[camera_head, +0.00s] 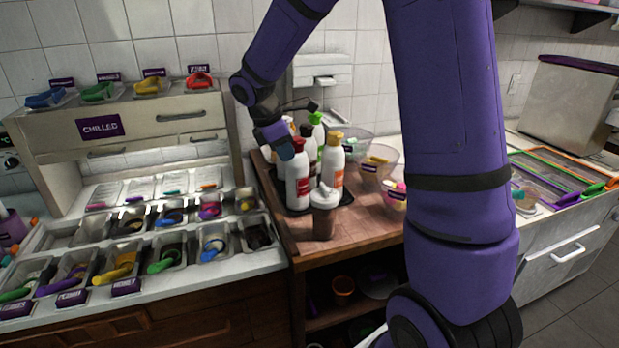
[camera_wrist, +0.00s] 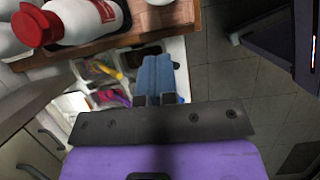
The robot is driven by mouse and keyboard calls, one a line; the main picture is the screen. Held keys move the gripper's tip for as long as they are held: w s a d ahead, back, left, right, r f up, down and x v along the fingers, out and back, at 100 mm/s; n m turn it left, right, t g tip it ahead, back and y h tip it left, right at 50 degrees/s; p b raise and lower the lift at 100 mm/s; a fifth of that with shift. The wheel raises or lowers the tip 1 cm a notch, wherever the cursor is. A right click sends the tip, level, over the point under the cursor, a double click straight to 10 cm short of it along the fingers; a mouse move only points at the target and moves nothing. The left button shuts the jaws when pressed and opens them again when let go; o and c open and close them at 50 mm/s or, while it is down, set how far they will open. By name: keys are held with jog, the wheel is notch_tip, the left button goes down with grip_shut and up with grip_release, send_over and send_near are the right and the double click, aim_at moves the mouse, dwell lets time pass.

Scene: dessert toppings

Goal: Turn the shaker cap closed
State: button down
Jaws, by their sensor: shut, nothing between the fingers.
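The shaker (camera_head: 323,218), a brown see-through container with a white cap (camera_head: 324,194), stands upright near the front of the wooden counter. How far its cap is turned is too small to tell. I cannot make the shaker out in the wrist view. My gripper (camera_head: 285,150) is up behind and left of it, by the top of a white bottle with a red cap (camera_head: 298,178), apart from the shaker. In the wrist view the blue fingers (camera_wrist: 158,76) are together, with nothing between them.
Several squeeze bottles, one with a yellow-orange cap (camera_head: 334,150), stand close together behind the shaker. The red-capped bottle also shows in the wrist view (camera_wrist: 85,18). Bowls (camera_head: 375,170) stand to the right. Topping bins (camera_head: 165,245) are at left. The wood just left of the shaker is clear.

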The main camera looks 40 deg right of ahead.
aim_at(324, 189)
jog(key=shift+n, duration=0.3)
jog(key=d+x, duration=0.1)
jog(key=x, duration=0.7)
jog(key=d+r+x, duration=0.1)
jog(key=x, duration=0.2)
jog(key=shift+d+f, duration=0.4)
jog(key=shift+s+d, duration=0.15)
jog(key=shift+d, duration=0.35)
